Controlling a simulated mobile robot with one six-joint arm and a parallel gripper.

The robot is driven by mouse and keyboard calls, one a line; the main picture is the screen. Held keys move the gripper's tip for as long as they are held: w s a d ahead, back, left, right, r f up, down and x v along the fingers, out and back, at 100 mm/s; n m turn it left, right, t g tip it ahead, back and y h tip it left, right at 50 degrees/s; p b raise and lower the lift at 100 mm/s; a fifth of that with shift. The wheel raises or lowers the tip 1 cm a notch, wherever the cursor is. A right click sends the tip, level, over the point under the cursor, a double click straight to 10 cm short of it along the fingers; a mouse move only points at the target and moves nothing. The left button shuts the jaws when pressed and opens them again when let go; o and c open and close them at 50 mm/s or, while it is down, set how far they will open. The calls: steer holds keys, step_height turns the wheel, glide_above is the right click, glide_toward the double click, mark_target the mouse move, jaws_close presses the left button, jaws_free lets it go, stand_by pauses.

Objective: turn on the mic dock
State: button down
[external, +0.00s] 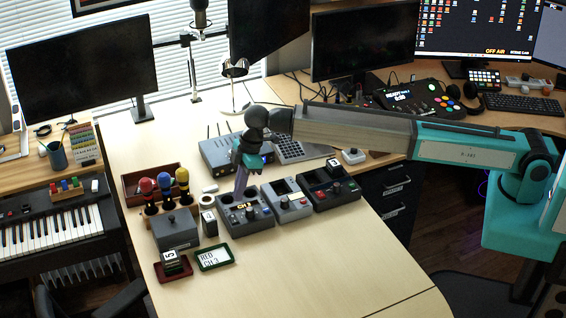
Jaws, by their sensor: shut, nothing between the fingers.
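A row of three dock-like units stands on the light wooden desk (330,250). The left dark unit (233,222) has a small display lit with "CH" and a digit, and coloured controls on its front. A light grey unit (293,208) is in the middle and another dark unit (345,194) is at the right. I cannot tell for certain which is the mic dock. My gripper (240,194) points down, shut and empty, with its fingertips over the top of the left unit. Whether they touch it cannot be told. The gripper hides part of that unit's top.
Red, blue and yellow microphones (164,189) stand left of the units. A grey box (175,232), a dark tray with a block marked 5 (171,256) and a "RED CH 3" card (213,257) lie nearby. A grey router (222,155) is behind. The front right desk is clear.

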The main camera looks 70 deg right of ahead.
steer(key=shift+s+a+b+v, duration=0.15)
steer(key=shift+b+v, duration=0.05)
steer(key=shift+v, duration=0.75)
steer(key=shift+s+a+b+v, duration=0.15)
steer(key=shift+s+b+v, duration=0.05)
steer(key=shift+v, duration=0.75)
steer(key=shift+s+a+b+v, duration=0.15)
steer(key=shift+a+b+v, duration=0.05)
steer(key=shift+v, duration=0.75)
